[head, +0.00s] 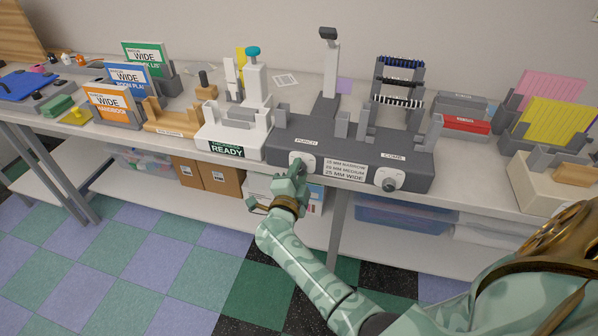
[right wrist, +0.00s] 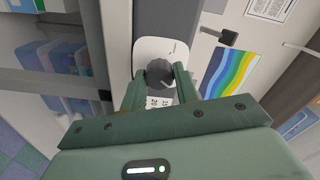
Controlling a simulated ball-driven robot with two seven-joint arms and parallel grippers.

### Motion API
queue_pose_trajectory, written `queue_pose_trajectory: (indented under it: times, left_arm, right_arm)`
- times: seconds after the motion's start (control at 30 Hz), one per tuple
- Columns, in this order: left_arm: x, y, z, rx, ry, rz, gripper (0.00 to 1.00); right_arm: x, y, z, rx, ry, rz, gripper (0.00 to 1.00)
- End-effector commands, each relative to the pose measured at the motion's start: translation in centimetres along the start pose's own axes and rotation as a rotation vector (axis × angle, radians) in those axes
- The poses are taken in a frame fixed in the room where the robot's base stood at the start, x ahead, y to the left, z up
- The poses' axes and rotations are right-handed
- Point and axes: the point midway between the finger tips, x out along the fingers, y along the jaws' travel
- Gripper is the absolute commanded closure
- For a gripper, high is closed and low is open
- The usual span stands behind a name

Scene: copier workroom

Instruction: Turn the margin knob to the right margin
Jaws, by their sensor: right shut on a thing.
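A dark round knob (right wrist: 160,70) sits on a white plate (right wrist: 150,47) in the right wrist view. My right gripper (right wrist: 160,80) has its two green fingers on either side of the knob and is shut on it. In the head view my right gripper (head: 297,168) is at the left white plate (head: 304,157) on the front of the grey machine (head: 330,140), under the word PUNCH; it covers most of the knob there. A pale mark shows near the knob's edge, but I cannot read its setting surely. My left gripper is out of view.
A second grey knob (head: 389,184) on a white plate is at the machine's right end, under COMB. A label (head: 345,170) between them lists 15 mm narrow, 20 mm medium, 25 mm wide. A white device (head: 232,135) reading READY stands left. The floor in front is clear.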

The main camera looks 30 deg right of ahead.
Motion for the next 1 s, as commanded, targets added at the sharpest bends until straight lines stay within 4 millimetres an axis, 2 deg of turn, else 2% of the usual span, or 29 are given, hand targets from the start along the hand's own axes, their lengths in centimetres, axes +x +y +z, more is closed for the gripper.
queue_pose_trajectory:
  times: [0.2, 0.5, 1.0]
  left_arm:
    - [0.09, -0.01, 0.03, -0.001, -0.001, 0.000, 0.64]
    - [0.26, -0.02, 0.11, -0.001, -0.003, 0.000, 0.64]
    - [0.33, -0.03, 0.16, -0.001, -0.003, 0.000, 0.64]
  right_arm:
    - [-0.14, 0.33, 0.12, 0.181, -0.003, 0.006, 0.93]
    - [-0.14, 0.38, 0.14, 0.363, -0.002, 0.006, 0.93]
    - [-0.15, 0.39, 0.13, 0.450, -0.002, 0.007, 0.92]
